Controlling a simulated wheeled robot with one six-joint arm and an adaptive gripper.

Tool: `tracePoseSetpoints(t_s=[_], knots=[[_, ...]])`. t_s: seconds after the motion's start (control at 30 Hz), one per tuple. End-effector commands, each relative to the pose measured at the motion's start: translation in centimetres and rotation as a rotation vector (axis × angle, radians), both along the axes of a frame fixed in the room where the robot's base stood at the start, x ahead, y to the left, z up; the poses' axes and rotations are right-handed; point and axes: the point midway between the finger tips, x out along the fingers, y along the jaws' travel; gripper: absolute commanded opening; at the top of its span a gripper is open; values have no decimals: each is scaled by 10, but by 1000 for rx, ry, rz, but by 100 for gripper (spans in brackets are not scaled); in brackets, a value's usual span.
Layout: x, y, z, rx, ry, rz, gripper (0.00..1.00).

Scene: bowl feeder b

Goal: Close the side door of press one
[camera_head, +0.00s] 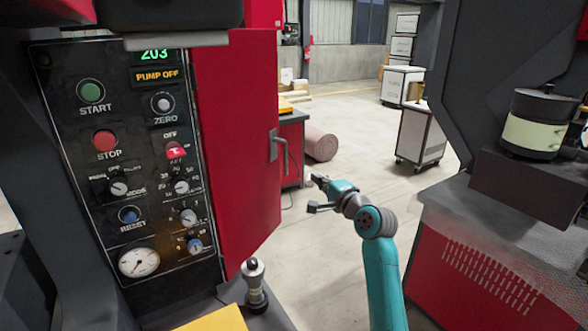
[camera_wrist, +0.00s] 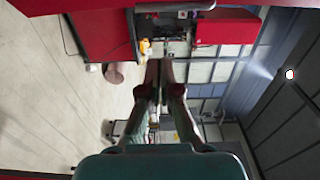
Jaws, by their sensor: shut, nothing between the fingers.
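The red side door (camera_head: 235,150) stands beside the control panel of the press on the left, and it appears swung out into the aisle. Its grey handle (camera_head: 275,145) is on the free right edge. My gripper (camera_head: 314,180) is to the right of the door and a little lower than the handle in the picture, with floor showing between them. In the wrist view my gripper (camera_wrist: 159,72) has its dark fingers together with nothing between them. A red panel (camera_wrist: 226,28) shows at the top of the wrist view; I cannot tell whether it is this door.
The control panel (camera_head: 125,170) has buttons, knobs and a gauge. A lever with a dark knob (camera_head: 253,280) stands below the door. Another machine with a red base (camera_head: 490,265) stands at right. A white cart (camera_head: 420,138) and a rolled mat (camera_head: 320,145) are behind.

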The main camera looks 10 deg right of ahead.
Motion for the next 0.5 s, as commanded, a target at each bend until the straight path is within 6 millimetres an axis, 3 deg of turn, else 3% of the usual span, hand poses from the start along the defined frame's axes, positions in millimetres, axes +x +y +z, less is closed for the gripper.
tracePoseSetpoints(t_s=[0.3,0.5], knots=[[58,16,0,1,1,1,0],[71,40,0,0,0,2,0]])
